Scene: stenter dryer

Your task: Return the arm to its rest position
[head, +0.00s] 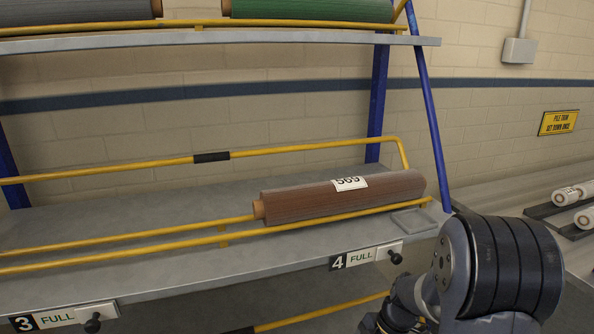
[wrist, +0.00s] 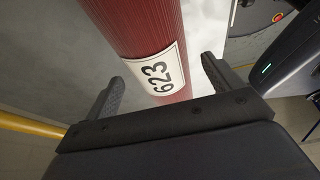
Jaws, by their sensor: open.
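My arm (head: 490,265) shows at the lower right of the head view, folded low in front of the shelf; its gripper is out of sight there. In the wrist view my gripper (wrist: 163,77) is open, its two dark fingers spread apart with nothing between them that I can see held. A dark red roll (wrist: 135,25) with a white label reading 623 lies beyond the fingers. I cannot tell how far it is from them.
A brown roll (head: 340,198) labelled 569 lies on the rack's middle shelf (head: 140,215) behind yellow rails. Grey and green rolls sit above. Plates read "4 FULL" (head: 365,256) and "3 FULL" (head: 62,317). White rolls (head: 575,192) lie at the right.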

